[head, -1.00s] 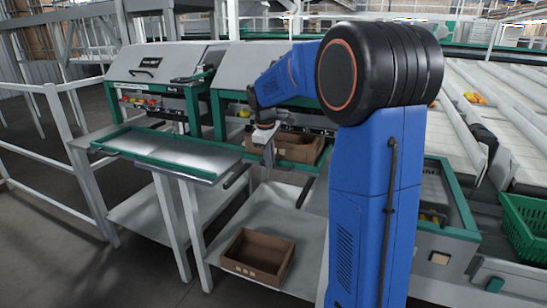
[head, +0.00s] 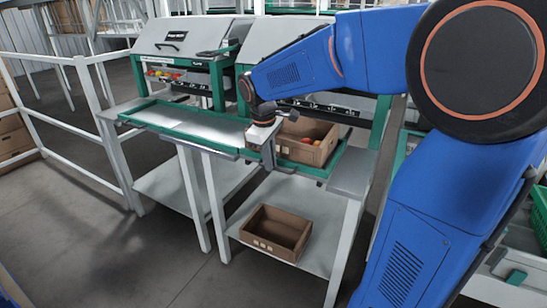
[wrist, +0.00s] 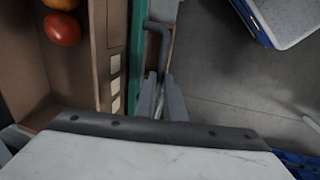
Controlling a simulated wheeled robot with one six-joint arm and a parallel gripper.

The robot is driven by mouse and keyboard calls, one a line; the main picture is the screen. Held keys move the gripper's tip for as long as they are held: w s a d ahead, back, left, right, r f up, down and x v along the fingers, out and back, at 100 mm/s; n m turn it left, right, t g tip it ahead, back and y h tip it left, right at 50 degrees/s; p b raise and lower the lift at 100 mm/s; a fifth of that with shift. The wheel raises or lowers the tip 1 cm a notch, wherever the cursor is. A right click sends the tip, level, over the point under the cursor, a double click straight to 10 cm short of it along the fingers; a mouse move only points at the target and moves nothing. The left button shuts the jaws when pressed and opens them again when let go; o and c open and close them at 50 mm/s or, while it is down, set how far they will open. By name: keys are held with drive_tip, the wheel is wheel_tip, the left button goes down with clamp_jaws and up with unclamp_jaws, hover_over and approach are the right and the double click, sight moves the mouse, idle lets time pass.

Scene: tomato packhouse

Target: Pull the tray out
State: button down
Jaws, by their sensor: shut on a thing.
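The tray (head: 309,171) is a green-edged shelf on the right-hand station, with a cardboard box (head: 323,152) of tomatoes on it. My gripper (head: 268,160) is at the tray's front edge, just left of the box. In the wrist view, the tray's green front edge (wrist: 136,60) runs beside the box wall. A dark bent handle (wrist: 155,35) sticks out from it. My gripper's fingers (wrist: 161,98) are closed at the lower end of this handle. The exact contact is partly hidden.
An empty cardboard box (head: 277,232) sits on the lower shelf (head: 245,240). A neighbouring station has another green-edged surface (head: 190,120). White railings (head: 65,125) stand at the left. Grey floor (head: 150,260) is clear in front. A green crate (head: 540,205) is at the right edge.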

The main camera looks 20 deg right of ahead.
idle(0.3)
drive_tip(key=c, duration=1.8)
unclamp_jaws()
drive_tip(key=shift+c, duration=0.2)
drive_tip(key=shift+r, duration=0.15)
wheel_tip(320, 180, up, 17)
drive_tip(key=s+a, duration=0.2)
drive_tip(key=shift+a, duration=0.35)
drive_tip(key=s+d+f+m+t+y, duration=0.1)
drive_tip(key=s+f+m, duration=0.2)
drive_tip(key=s+f, duration=0.6)
drive_tip(key=s+d+f+m+t, duration=0.1)
drive_tip(key=s+f+m, duration=0.3)
drive_tip(key=s+f, duration=0.6)
drive_tip(key=s+t, duration=0.1)
drive_tip(key=s, duration=0.5)
drive_tip(key=shift+d+f+m+y, duration=0.2)
drive_tip(key=shift+f+m+y, duration=0.1)
drive_tip(key=shift+y, duration=0.1)
